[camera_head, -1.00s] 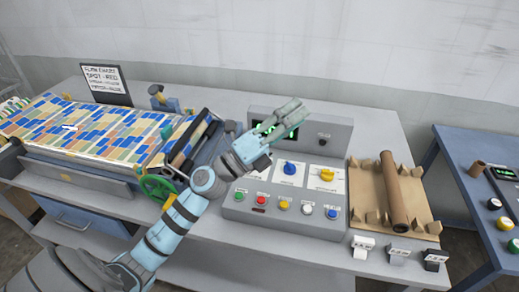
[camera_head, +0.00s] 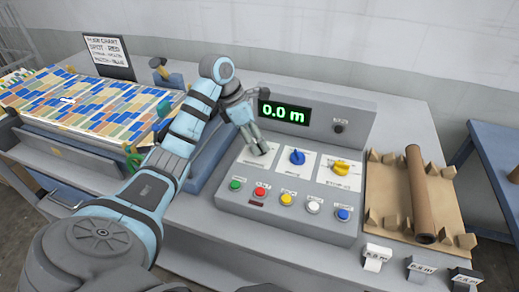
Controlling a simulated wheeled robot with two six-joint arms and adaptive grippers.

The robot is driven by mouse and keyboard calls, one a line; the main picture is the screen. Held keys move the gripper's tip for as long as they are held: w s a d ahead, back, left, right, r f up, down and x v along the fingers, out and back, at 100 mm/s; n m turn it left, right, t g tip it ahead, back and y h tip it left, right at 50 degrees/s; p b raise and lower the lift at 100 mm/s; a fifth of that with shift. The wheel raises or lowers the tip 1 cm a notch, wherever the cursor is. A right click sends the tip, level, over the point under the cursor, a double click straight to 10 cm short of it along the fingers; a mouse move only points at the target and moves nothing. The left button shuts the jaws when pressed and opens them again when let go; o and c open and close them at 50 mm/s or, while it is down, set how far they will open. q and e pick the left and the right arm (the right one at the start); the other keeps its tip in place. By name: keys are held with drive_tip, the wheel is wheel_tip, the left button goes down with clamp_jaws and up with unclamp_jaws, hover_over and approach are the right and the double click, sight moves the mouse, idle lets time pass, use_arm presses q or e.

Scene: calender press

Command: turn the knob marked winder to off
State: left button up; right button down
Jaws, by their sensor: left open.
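The control panel (camera_head: 285,205) has a sloped face with a blue knob (camera_head: 297,158) in the middle and a yellow knob (camera_head: 341,169) at the right, each on a white label plate. The labels are too small to read, so I cannot tell which knob is marked winder. My left gripper (camera_head: 260,149) is open and points down over the left label plate (camera_head: 252,160). It covers most of that plate, and any knob there is hidden. I cannot tell whether it touches anything. My right gripper is not in view.
A green display (camera_head: 284,112) reads 0.0 m above the knobs. Several coloured buttons line the panel's front, including a red one (camera_head: 260,192). A brown roll (camera_head: 419,195) lies on a board at the right. A tiled sheet (camera_head: 85,110) lies at the left.

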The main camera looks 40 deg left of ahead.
use_arm(q)
drive_tip(key=shift+x, duration=0.85)
drive_tip(key=shift+s+r, duration=0.15)
drive_tip(key=shift+r, duration=0.05)
drive_tip(key=shift+d, duration=0.1)
drive_tip(key=shift+c, duration=0.5)
drive_tip(key=c, duration=1)
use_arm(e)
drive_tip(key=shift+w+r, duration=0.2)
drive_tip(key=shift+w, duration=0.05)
